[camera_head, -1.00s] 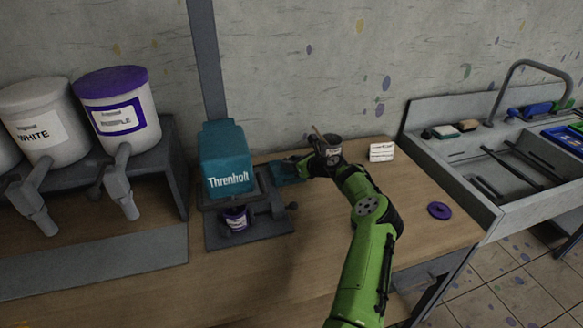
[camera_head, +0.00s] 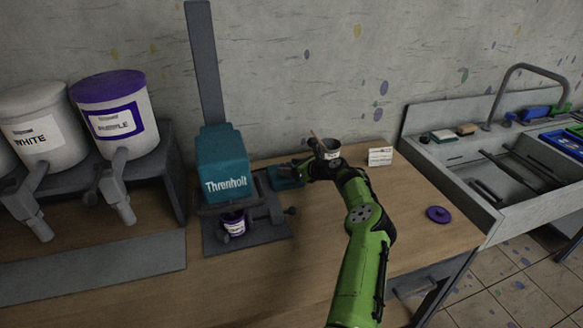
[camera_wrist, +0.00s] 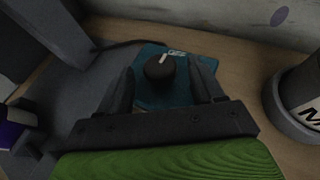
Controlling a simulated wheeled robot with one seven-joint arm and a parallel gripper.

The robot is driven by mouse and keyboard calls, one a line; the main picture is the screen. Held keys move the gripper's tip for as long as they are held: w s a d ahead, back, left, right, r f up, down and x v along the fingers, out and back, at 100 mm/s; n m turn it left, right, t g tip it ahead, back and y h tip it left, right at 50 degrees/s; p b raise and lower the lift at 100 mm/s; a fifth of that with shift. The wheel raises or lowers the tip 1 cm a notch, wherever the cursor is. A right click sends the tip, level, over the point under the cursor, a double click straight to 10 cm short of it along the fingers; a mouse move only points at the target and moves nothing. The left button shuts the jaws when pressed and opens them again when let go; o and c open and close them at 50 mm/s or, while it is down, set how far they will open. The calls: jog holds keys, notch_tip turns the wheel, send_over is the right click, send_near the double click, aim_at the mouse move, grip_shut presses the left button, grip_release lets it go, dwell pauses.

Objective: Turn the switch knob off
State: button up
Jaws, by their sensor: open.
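The switch knob (camera_wrist: 160,72) is a round black knob with a pale mark on its top. It sits on a teal switch box (camera_wrist: 178,96) in the wrist view, and the box shows in part in the head view (camera_head: 286,181). My gripper (camera_wrist: 162,80) is open, with one finger on each side of the knob. I cannot tell whether either finger touches it. In the head view my gripper (camera_head: 300,168) reaches left over the box and hides the knob.
The teal Threnholt machine (camera_head: 222,165) stands left of the box, with a purple-labelled cup (camera_head: 233,226) beneath its head. A cup (camera_head: 329,150) with a stick stands behind my wrist. A small white card (camera_head: 380,156) and purple disc (camera_head: 438,214) are to the right.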

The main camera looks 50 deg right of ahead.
jog(key=shift+s, duration=0.1)
jog(key=p+v, duration=0.2)
jog(key=v, duration=1.3)
jog(key=shift+s, duration=0.3)
